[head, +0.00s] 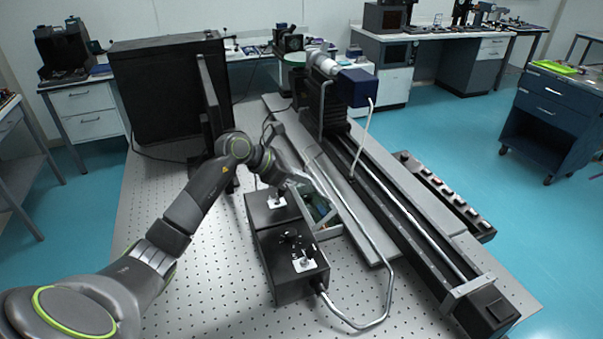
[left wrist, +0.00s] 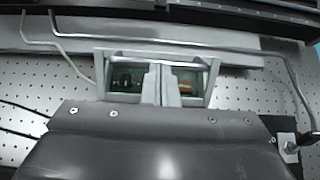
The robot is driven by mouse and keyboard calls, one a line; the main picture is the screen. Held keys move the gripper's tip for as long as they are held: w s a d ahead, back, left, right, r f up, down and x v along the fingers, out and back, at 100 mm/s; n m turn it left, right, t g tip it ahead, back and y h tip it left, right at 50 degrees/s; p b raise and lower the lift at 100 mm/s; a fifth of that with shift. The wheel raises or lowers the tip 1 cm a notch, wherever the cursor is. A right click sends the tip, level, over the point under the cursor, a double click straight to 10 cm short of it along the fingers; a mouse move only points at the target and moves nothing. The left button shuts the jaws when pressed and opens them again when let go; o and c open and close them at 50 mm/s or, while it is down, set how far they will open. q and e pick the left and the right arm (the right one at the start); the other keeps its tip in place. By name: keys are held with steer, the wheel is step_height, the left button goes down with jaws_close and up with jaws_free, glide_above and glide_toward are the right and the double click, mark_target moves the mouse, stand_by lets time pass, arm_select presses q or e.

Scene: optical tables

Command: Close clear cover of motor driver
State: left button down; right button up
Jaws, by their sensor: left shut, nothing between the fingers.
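The motor driver (head: 322,224) is a pale open-framed box with a green circuit board inside, on the optical table right of a black control box. My left gripper (head: 306,179) is shut and empty, at the far upper side of the driver. In the left wrist view, the gripper's fingers (left wrist: 161,84) are together in front of the driver (left wrist: 102,76) and hide its middle. Parts of the green board show on both sides of them. The clear cover is hard to make out, and I cannot tell its exact angle or whether the fingers touch it. My right gripper is out of view.
The black control box (head: 272,238) with switches stands close left of the driver. A bent metal tube (head: 388,285) loops around the right side. A long rail stage (head: 410,235) lies further right. A tall black panel (head: 212,105) stands behind my arm. The perforated tabletop (head: 190,270) is clear at left.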

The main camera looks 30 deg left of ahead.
arm_select(q)
steer(key=shift+w+d+f, duration=0.15)
steer(key=shift+w+d, duration=0.1)
steer(key=shift+w, duration=0.05)
stand_by(0.4)
steer(key=shift+w+d+f+g+y+b, duration=0.15)
steer(key=shift+w+d+g+y+b, duration=0.45)
steer(key=shift+g, duration=0.2)
steer(key=w+d+f+b, duration=0.1)
steer(key=b, duration=0.1)
steer(key=w+d+b, duration=0.1)
steer(key=b, duration=0.2)
steer(key=shift+w+f+g+y, duration=0.15)
steer(key=shift+f+g+y, duration=0.15)
steer(key=shift+f, duration=0.1)
steer(key=shift+w+d+f+b, duration=0.45)
steer(key=shift+w+d+b, duration=0.2)
steer(key=shift+b, duration=0.75)
